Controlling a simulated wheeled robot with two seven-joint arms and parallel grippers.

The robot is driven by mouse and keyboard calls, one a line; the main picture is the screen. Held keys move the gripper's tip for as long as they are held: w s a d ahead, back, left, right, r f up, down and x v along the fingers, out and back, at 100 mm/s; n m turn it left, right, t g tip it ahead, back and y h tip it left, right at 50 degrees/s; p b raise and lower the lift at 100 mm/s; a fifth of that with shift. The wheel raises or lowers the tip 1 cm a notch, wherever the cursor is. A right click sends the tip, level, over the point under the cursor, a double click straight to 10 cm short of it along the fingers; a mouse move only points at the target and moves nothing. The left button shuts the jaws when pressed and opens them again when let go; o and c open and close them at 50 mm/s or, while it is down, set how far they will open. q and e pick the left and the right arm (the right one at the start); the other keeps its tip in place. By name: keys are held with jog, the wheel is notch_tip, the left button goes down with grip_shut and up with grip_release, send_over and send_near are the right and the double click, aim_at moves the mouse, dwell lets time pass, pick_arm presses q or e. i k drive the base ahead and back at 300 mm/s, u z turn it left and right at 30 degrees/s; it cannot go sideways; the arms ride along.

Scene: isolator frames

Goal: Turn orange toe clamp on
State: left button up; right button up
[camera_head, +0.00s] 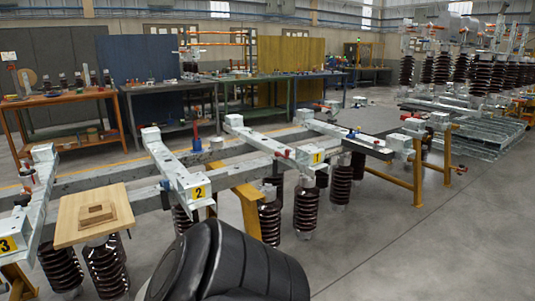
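I cannot pick out an orange toe clamp for certain; the parts are too small to tell. A small red part (285,154) sits on the near end of the beam marked 1 (262,140). A red and blue upright part (196,136) stands behind the beam marked 2 (174,168). Neither of my grippers is in view. A large black rounded shape fills the bottom middle and hides the floor behind it.
Brown ribbed insulators (307,208) hang below the frames. A wooden board (93,214) with a small block lies across the near left. Yellow trestle legs (418,165) stand at the right. Workbenches (62,98) line the back. The grey floor at the lower right is clear.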

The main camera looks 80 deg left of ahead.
aim_at(28, 189)
jog(key=u, duration=4.65)
